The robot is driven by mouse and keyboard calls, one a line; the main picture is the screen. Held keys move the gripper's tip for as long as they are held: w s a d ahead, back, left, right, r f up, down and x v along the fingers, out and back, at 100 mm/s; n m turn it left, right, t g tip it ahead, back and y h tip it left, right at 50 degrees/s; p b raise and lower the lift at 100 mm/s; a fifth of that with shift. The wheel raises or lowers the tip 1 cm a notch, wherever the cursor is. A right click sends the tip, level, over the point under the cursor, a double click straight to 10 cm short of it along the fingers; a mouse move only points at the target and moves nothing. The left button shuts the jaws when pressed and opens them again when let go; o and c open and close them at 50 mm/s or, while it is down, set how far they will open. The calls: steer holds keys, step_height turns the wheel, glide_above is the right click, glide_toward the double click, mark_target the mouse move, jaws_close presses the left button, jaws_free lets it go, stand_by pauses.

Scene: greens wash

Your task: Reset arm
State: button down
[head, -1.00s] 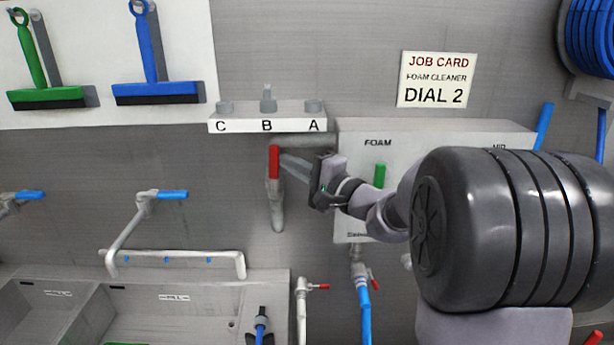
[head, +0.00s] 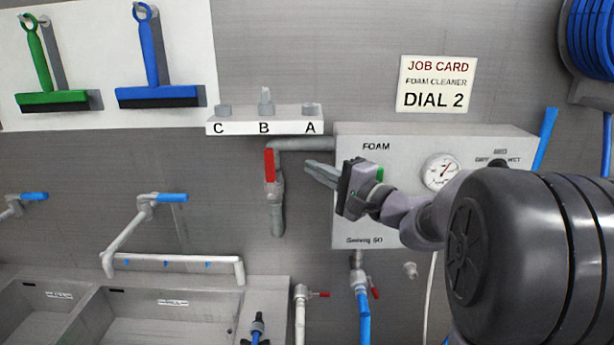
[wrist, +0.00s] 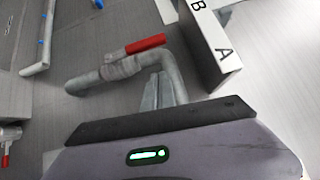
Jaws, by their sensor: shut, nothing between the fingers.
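My gripper (head: 312,173) is shut and empty in the head view. It points left in front of the foam box (head: 350,215), a little right of the red-handled valve (head: 269,165) and apart from it. In the wrist view my gripper's fingers (wrist: 160,90) are together, with the valve's red handle (wrist: 145,44) and grey pipe beyond them. The red handle stands upright along the pipe in the head view. My arm covers part of the foam box, including much of its right side.
A shelf (head: 230,127) marked C, B, A is fixed above the valve. A gauge (head: 441,172) shows on the foam box, below the job card (head: 437,84). A sink (head: 150,330) with a blue-handled tap (head: 172,198) is lower left. The wall between valve and sink tap is clear.

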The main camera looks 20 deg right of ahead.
steer(key=r+v, duration=0.1)
steer(key=v, duration=0.6)
steer(key=s+a+f+n+g+y+b, duration=0.1)
steer(key=s+a+f+n+g, duration=0.35)
steer(key=a, duration=0.65)
steer(key=s+a+f+n+g+b, duration=0.1)
steer(key=s+a+f+n+g, duration=0.1)
steer(key=s+a+f+g, duration=0.7)
steer(key=s+f+n+t+h+b, duration=0.1)
steer(key=s+f+h, duration=0.4)
steer(key=s, duration=0.6)
steer(key=shift+d+n+t+h, duration=0.4)
steer(key=shift+n+h, duration=0.3)
steer(key=shift+n, duration=0.55)
